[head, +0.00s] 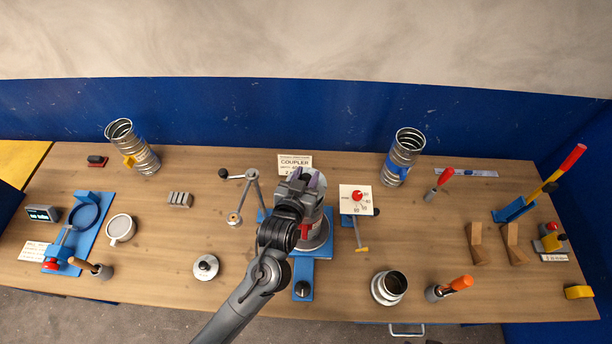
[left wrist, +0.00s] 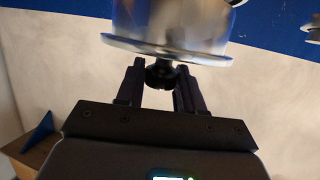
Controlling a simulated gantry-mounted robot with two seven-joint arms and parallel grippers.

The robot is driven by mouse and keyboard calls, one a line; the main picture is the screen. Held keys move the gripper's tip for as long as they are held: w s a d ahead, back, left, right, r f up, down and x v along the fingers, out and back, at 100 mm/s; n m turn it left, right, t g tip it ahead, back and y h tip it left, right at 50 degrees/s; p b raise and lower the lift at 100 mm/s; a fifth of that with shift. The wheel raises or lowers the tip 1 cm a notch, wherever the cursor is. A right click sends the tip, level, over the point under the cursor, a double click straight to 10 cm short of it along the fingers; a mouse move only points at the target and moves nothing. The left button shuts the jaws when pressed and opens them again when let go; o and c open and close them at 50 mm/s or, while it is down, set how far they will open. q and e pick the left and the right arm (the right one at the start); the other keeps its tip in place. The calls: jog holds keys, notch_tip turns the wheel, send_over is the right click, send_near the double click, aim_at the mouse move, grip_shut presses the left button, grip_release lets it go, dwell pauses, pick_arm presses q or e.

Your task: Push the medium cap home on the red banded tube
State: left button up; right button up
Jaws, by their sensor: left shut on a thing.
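My left gripper (head: 302,186) is above the blue stand near the middle of the bench. In the left wrist view my left gripper (left wrist: 158,82) is shut on the black knob of a metal cap (left wrist: 165,50), a flat grey disc. A shiny metal cylinder (left wrist: 172,22) rises from the disc's far side; I cannot tell whether it is the cap's own collar or a tube. The red banded tube (head: 316,232) stands in the blue stand, partly hidden by my arm, with a red patch showing. The gap between cap and tube is hidden in the head view. My right gripper is not in view.
A blue stand (head: 303,278) with a black knob holds the tube. A loose disc with a knob (head: 206,267) lies left. A jointed metal arm (head: 247,195) stands close to my gripper.

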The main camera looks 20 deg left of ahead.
pick_arm(q)
jog(key=shift+f+b, duration=0.35)
jog(key=shift+f, duration=0.25)
jog(key=shift+f+b, duration=0.7)
jog(key=shift+f, duration=0.75)
jog(key=o, duration=1.2)
jog(key=shift+o, duration=0.2)
jog(key=shift+s, duration=0.1)
jog(key=shift+s+r, duration=0.15)
jog(key=shift+s, duration=0.45)
jog(key=b+v, duration=0.1)
jog(key=v, duration=0.8)
jog(key=shift+s+b, duration=0.2)
jog(key=shift+b, duration=0.2)
jog(key=shift+r, duration=0.15)
